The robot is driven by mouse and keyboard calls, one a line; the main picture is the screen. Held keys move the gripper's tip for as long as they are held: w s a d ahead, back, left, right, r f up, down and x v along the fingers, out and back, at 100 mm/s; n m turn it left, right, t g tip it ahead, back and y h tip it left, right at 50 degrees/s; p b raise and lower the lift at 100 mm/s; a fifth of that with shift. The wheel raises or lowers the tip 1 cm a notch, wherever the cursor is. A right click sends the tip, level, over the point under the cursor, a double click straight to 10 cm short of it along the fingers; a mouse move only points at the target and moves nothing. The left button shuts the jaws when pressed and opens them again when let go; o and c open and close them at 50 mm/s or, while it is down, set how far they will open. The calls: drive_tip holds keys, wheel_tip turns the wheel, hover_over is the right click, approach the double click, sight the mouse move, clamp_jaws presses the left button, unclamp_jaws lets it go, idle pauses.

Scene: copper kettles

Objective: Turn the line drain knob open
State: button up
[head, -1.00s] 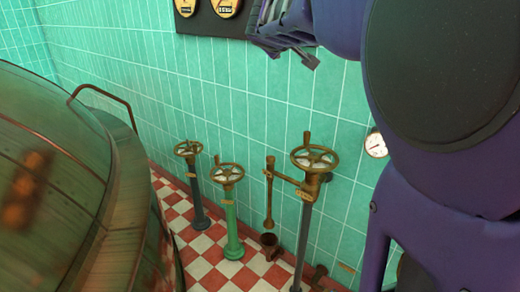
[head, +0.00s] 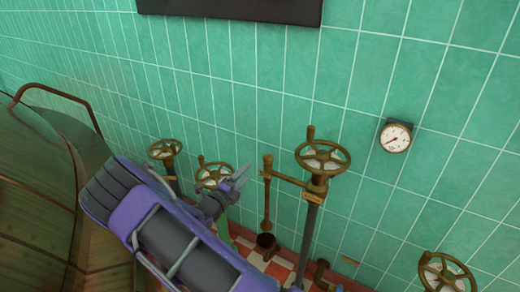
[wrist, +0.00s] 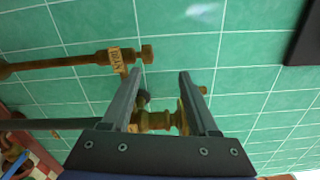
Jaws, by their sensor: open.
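A brass handwheel (head: 323,157) tops a dark post in the head view, with a small tag below it. A brass side arm joins it to a thin upright brass pipe (head: 267,205) with a tagged, knob-like top (head: 268,162). In the wrist view a tag (wrist: 115,57), its lettering seemingly reading DRAIN, sits near that pipe's end (wrist: 147,55). My gripper (head: 243,178) is open and empty, left of the pipe in the head view. In the wrist view its fingers (wrist: 160,82) straddle a brass fitting (wrist: 155,121) without visible contact. Which part is the line drain knob is unclear.
Two other handwheels, one at the left (head: 164,149) and one partly behind my gripper (head: 214,175), stand nearby. Another handwheel (head: 447,273) is at lower right. A gauge (head: 396,137) hangs on the tiled wall. A large copper kettle (head: 35,190) fills the left.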

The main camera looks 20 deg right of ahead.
sight(268, 159)
drive_tip(key=w+d+f+n+b, duration=0.1)
drive_tip(key=w+d+f+b, duration=0.1)
drive_tip(key=w+d, duration=0.8)
drive_tip(key=d, duration=0.4)
drive_tip(key=shift+d+f+n, duration=0.15)
drive_tip(key=shift+f+n, duration=0.2)
drive_tip(key=shift+n, duration=0.05)
drive_tip(key=shift+w, duration=0.1)
clamp_jaws()
